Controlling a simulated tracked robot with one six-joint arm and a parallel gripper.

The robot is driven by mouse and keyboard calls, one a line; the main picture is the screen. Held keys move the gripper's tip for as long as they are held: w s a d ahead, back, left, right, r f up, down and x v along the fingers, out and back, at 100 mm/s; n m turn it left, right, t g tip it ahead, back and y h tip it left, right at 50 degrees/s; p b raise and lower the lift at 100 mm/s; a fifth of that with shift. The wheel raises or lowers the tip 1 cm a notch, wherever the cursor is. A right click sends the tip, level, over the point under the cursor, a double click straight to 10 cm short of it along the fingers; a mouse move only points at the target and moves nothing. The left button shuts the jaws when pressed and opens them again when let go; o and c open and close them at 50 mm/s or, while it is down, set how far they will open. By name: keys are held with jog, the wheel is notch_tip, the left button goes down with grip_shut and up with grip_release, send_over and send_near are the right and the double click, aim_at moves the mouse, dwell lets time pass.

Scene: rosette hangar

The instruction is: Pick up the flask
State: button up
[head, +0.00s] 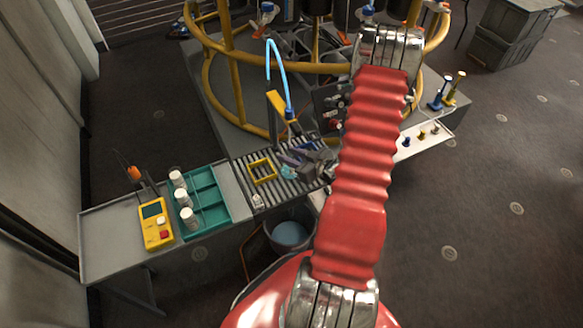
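I cannot pick out a flask with certainty. Three white capped containers, a rear one (177,179), a middle one (183,198) and a front one (189,218), stand upright along the left side of a teal tray (222,221). The tray's compartments to their right look empty. My red arm rises through the middle right of the head view and hides part of the bench behind it.
A yellow handheld meter (155,224) lies left of the tray on the grey bench (105,245). A slatted section (258,196) holds a yellow frame (262,170) and jumbled small parts. A bucket (290,234) stands below. Yellow railing (237,85) rises behind. Floor at right is clear.

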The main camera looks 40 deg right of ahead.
grip_shut()
jog(key=shift+r, duration=0.1)
dwell(0.4)
